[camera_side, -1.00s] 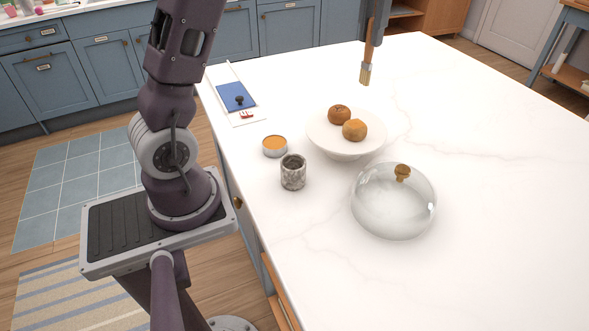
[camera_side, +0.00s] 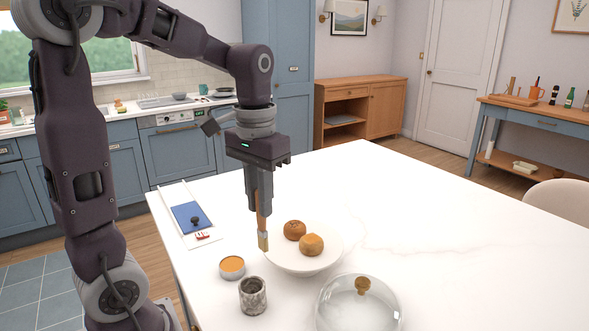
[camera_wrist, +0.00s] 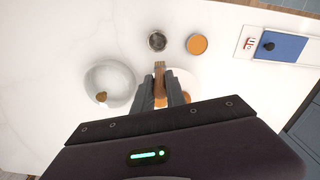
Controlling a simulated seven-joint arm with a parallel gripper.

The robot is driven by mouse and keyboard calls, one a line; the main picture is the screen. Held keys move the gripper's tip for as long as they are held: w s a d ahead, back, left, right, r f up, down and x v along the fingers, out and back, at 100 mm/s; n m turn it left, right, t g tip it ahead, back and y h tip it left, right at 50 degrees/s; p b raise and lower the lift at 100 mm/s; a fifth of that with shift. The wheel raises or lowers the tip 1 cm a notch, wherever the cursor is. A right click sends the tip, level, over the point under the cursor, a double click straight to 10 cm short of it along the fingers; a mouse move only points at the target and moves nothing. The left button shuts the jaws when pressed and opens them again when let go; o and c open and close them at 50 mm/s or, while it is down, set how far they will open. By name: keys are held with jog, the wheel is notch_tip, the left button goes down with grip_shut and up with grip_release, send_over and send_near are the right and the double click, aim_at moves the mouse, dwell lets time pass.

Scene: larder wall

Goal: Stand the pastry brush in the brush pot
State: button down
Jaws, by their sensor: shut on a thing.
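The pastry brush (camera_side: 263,238) has a wooden handle and pale bristles, and hangs bristles-down from my gripper (camera_side: 259,210). My gripper is shut on its handle, and the fingers hide the upper part. The brush also shows between the fingers in the wrist view (camera_wrist: 160,68). The brush pot is a mottled grey cylinder (camera_side: 253,296), upright on the counter with its mouth open; in the side view it stands in front of the brush and below it. In the wrist view the pot (camera_wrist: 157,41) lies just beyond the brush end, apart from it.
A white cake stand (camera_side: 333,250) with two brown buns (camera_side: 311,244) is close beside the brush. A glass dome (camera_side: 345,310) with a wooden knob stands right of the pot. An orange-filled tin (camera_side: 232,266) is left of it. A blue board (camera_side: 190,217) lies farther left.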

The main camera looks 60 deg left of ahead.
jog(key=s+f, duration=0.3)
jog(key=f, duration=0.8)
jog(key=shift+s+d+f, duration=0.3)
jog(key=shift+d, duration=0.15)
jog(key=c, duration=1.3)
grip_release()
notch_tip(320, 180, up, 8)
jog(key=d, duration=0.1)
jog(key=s+d+r+m+t, duration=0.1)
jog(key=s+d+t, duration=0.1)
jog(key=s+d+r+m+t, duration=0.1)
jog(key=s+d+r, duration=0.1)
jog(key=s+d, duration=0.1)
jog(key=s+d+r+m+t, duration=0.1)
jog(key=s+d+t, duration=0.1)
jog(key=shift+s+d+r+t, duration=0.2)
jog(key=shift+s+r+t, duration=0.1)
jog(key=shift+s+r, duration=0.1)
